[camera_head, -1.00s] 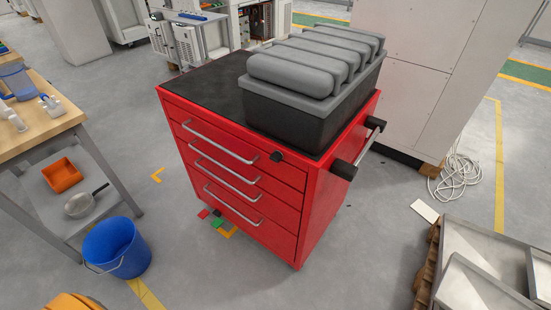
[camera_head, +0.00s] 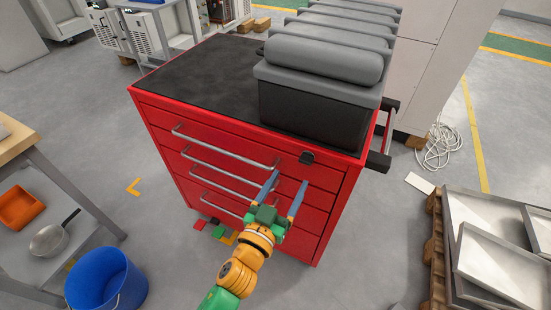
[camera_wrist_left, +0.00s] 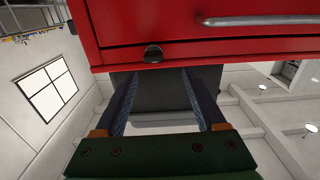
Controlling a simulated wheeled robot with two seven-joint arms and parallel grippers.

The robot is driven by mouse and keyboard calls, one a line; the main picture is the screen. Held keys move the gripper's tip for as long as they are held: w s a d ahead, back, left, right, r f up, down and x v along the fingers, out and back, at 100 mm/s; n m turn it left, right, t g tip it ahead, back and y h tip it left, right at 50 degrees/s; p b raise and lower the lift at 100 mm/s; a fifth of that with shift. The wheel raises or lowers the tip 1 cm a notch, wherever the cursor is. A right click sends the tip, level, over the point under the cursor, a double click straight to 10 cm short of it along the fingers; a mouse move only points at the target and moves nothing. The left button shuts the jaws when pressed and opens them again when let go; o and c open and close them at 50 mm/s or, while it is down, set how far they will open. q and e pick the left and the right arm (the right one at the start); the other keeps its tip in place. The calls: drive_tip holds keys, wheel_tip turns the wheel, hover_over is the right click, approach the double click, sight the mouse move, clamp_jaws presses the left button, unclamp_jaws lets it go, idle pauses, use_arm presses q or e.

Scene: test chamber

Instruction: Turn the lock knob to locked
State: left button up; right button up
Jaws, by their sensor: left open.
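The lock knob (camera_head: 307,158) is a small black knob at the upper right of the red cabinet's front, right of the top drawer handle. It also shows in the left wrist view (camera_wrist_left: 153,54), just past the fingertips and roughly between them. My left gripper (camera_head: 289,180) is open and empty, with its two blue fingers apart. In the head view it is in front of the cabinet, a little below the knob, and looks clear of it. The knob's turn position is too small to read. My right gripper is not in view.
The red cabinet (camera_head: 195,140) has several drawers with bar handles (camera_head: 225,146). Black and grey cases (camera_head: 312,105) stand on its top. A blue bucket (camera_head: 105,280) is at lower left. A pallet with metal trays (camera_head: 490,260) is at right. Open floor lies before the cabinet.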

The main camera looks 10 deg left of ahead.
sight(304, 162)
use_arm(q)
drive_tip(key=x, duration=0.3)
drive_tip(key=d+x, duration=0.1)
drive_tip(key=x, duration=0.2)
drive_tip(key=shift+s+d+r, duration=0.1)
drive_tip(key=shift+s+d, duration=0.05)
drive_tip(key=shift+d, duration=0.05)
drive_tip(key=shift+w+a, duration=0.1)
drive_tip(key=shift+w, duration=0.25)
drive_tip(key=shift+s, duration=0.1)
clamp_jaws()
